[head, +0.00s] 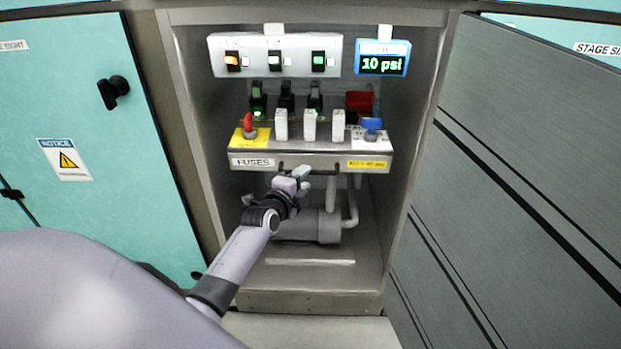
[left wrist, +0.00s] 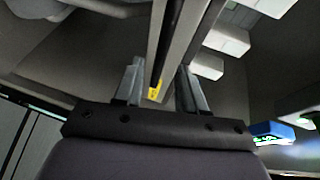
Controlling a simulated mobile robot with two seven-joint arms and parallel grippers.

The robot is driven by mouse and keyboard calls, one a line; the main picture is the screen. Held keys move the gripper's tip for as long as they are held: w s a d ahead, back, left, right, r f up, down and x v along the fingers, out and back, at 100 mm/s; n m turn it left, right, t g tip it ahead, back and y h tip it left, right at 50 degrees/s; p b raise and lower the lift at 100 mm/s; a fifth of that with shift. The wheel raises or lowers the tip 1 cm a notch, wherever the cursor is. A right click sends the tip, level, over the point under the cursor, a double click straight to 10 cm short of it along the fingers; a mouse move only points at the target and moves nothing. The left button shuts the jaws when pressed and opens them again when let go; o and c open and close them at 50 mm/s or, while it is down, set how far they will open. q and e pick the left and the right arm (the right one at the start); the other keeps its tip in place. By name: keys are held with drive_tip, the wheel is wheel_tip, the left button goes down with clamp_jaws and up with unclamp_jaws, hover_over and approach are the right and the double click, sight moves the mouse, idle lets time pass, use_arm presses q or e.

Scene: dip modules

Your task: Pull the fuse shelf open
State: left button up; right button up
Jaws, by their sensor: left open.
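The fuse shelf (head: 310,161) is a grey metal drawer front labelled FUSES, inside the open cabinet. A dark bar handle (head: 322,172) runs along its front, partly hidden by my left gripper. My left gripper (head: 298,178) is at the left part of the handle, with its jaws open. In the left wrist view the two fingers (left wrist: 160,82) stand apart, and the shelf's front edge and dark handle (left wrist: 163,40) appear between them. I cannot tell whether a finger touches the handle. My right gripper is not in view.
The shelf carries white fuse blocks (head: 310,125), a red knob (head: 248,124) and a blue knob (head: 372,125). Above are a switch panel (head: 275,69) and a 10 psi display (head: 383,66). Grey pipework (head: 315,227) sits below. The cabinet side walls flank the arm.

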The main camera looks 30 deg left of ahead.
sight(310, 174)
use_arm(q)
drive_tip(key=shift+b+x, duration=0.5)
drive_tip(key=shift+x, duration=1.2)
clamp_jaws()
